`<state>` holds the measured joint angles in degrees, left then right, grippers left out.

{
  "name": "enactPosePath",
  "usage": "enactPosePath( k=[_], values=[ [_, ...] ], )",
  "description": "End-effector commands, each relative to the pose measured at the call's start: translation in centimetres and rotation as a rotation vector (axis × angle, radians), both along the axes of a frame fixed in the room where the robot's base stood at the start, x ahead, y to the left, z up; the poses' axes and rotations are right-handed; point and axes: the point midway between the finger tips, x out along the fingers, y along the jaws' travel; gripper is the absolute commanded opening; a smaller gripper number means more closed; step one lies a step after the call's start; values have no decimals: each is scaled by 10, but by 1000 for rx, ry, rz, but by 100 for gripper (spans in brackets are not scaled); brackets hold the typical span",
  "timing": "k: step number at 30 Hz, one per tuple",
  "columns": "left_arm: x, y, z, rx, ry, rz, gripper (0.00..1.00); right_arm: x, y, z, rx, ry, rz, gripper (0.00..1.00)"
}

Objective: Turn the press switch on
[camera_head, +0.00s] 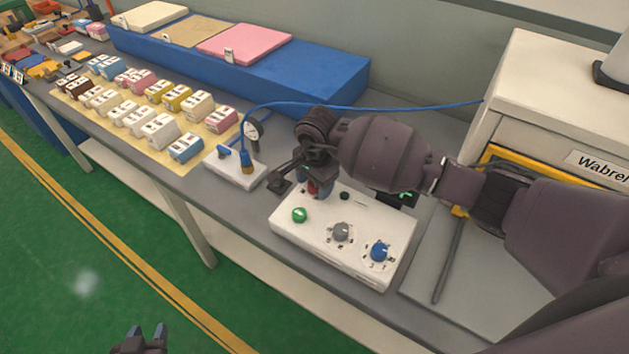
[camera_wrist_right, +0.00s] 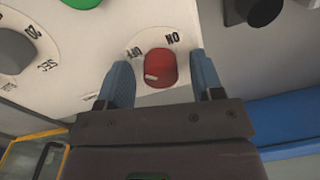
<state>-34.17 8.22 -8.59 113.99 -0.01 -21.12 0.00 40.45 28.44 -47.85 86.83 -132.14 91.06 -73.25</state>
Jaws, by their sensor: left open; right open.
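The white control box (camera_head: 345,255) stands on the bench with a green button (camera_head: 299,215), a grey dial (camera_head: 341,232) and a blue knob (camera_head: 379,251). Its red switch knob (camera_wrist_right: 160,68) shows in the right wrist view, with ON and OFF printed around it and a white mark on its left side. My right gripper (camera_head: 318,180) is over the box's far left part, pointing down. Its open blue fingertips stand either side of the red knob; contact cannot be told. My left gripper (camera_head: 140,341) is open and empty at the bottom edge, low over the floor.
A white block with a blue fitting and hose (camera_head: 235,168) stands left of the box. A white cabinet (camera_head: 540,90) stands right. A grey plate (camera_head: 470,290) lies beside the box.

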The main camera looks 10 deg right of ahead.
Motion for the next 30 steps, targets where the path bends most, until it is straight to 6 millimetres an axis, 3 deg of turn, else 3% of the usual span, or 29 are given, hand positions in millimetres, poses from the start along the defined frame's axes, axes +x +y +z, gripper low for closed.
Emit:
enactPosePath(
  k=[4,13,23,30],
  values=[
    [0,0,0,0,-1,0,43,0,0,0,0,0,0,57],
    [-1,0,0,-1,1,1,43,0,0,0,0,0,0,12],
    [-5,1,-4,0,10,4,43,0,0,0,-2,-1,-45,12],
    [-5,0,-8,-1,10,3,43,1,0,0,-2,-3,-190,12]
  ],
)
